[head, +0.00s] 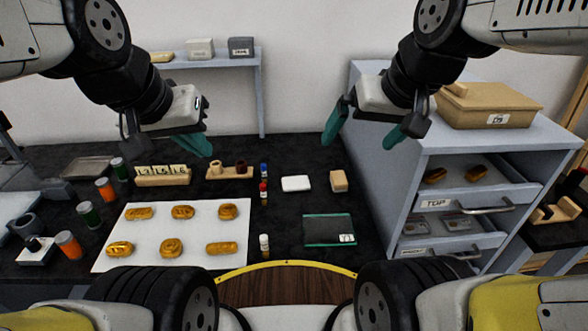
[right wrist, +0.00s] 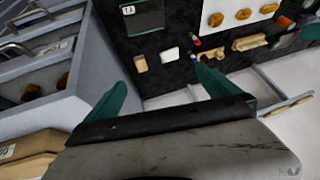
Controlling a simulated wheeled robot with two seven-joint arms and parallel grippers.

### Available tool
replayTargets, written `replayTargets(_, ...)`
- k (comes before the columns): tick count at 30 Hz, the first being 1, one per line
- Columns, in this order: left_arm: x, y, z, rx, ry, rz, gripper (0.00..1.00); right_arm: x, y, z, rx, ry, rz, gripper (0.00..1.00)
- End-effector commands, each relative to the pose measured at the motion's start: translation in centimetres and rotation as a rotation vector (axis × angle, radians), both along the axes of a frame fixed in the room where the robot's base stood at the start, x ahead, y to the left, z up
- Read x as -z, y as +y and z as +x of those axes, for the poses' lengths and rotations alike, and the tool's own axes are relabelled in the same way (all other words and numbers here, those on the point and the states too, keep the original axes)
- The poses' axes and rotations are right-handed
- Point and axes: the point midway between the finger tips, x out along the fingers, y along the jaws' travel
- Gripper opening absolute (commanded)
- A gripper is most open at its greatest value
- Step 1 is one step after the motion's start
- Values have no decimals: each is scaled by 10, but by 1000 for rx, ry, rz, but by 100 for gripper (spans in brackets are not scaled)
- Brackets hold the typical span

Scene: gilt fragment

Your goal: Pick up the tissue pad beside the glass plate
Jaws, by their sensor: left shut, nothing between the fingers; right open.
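The tissue pad (head: 296,183) is a small white rectangle lying flat on the dark bench, behind the glass plate (head: 329,230) and apart from it. In the right wrist view the pad (right wrist: 169,55) and the plate (right wrist: 146,18) both show beyond the fingers. My right gripper (head: 362,138) is open and empty, raised above the bench, up and right of the pad. My left gripper (head: 206,144) is shut and empty, raised above the bench's back left.
A tan block (head: 338,181) lies right of the pad; small bottles (head: 264,190) stand left of it. A white sheet (head: 115,235) holds several gilt pieces. A grey drawer cabinet (head: 407,190) with a wooden box (head: 487,103) on top stands at right.

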Motion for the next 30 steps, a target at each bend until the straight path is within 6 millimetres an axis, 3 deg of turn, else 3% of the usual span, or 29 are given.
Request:
replayTargets(8, 0, 0, 0, 0, 0, 0, 0, 21, 21, 71, -21, 156, -21, 100)
replayTargets(14, 0, 0, 0, 0, 0, 0, 0, 55, 43, 122, -29, 263, -55, 100)
replayTargets(24, 0, 0, 0, 0, 0, 0, 0, 144, 89, 191, -42, 425, -149, 100)
replayTargets(30, 0, 0, 0, 0, 0, 0, 0, 189, 107, 210, -47, 480, -198, 100)
